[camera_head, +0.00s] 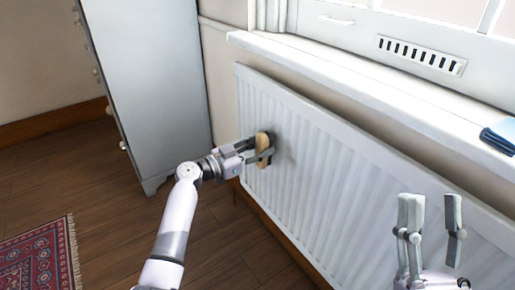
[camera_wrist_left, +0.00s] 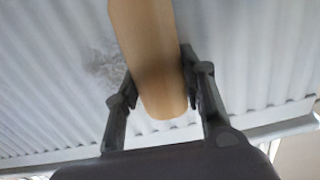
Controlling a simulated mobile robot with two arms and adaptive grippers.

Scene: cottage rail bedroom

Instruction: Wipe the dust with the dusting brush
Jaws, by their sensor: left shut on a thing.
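My left gripper (camera_head: 258,149) is shut on the wooden dusting brush (camera_head: 263,150), close in front of the white ribbed radiator (camera_head: 320,160). In the left wrist view the brush's tan wooden body (camera_wrist_left: 150,60) lies between the two fingers of my left gripper (camera_wrist_left: 160,90). A grey patch of dust (camera_wrist_left: 105,65) shows on the radiator just left of the brush. The bristles are hidden, so I cannot tell whether they touch the radiator. My right gripper (camera_head: 430,215) is open and empty in front of the radiator at the lower right.
A white windowsill (camera_head: 370,85) runs above the radiator, with a dark blue object (camera_head: 499,136) at its right end. A pale grey cabinet (camera_head: 155,80) stands at the left. A patterned red rug (camera_head: 38,258) lies on the wooden floor at lower left.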

